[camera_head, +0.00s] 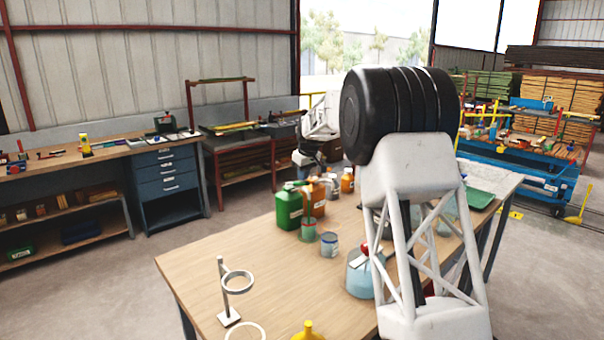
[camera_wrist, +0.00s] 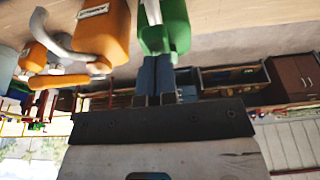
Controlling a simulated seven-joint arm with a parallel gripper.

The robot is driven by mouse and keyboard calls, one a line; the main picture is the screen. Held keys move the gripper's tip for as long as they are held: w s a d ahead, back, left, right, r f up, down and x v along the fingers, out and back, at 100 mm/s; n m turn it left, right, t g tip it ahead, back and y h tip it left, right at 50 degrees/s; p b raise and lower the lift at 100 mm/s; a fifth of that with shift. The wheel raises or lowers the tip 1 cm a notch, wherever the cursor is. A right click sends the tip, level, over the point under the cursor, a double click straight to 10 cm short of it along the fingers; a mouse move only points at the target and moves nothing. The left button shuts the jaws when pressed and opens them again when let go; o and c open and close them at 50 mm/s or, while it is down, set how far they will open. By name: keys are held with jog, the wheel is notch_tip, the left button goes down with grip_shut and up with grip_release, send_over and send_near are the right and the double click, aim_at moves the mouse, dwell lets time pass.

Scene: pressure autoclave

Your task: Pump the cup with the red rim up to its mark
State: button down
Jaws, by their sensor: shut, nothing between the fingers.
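In the wrist view, turned upside down, the green canister (camera_wrist: 172,28) and the orange canister (camera_wrist: 103,32) have spouts. My gripper (camera_wrist: 157,60) is shut and empty, its fingertips overlapping the green canister's top in the picture. I cannot tell whether they touch it.
A flask with blue liquid (camera_head: 358,283) is partly behind my arm. A ring stand (camera_head: 228,315) and a yellow funnel (camera_head: 308,331) are at the front. The table's left part is mostly clear.

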jog(key=shift+s+d+f, duration=0.15)
jog(key=shift+f, duration=0.1)
jog(key=shift+r, duration=0.2)
dwell(0.5)
jog(key=shift+r, duration=0.6)
jog(key=shift+r, duration=0.8)
jog(key=w+a+v, duration=0.1)
jog(key=v, duration=1.1)
jog(key=shift+r, duration=0.15)
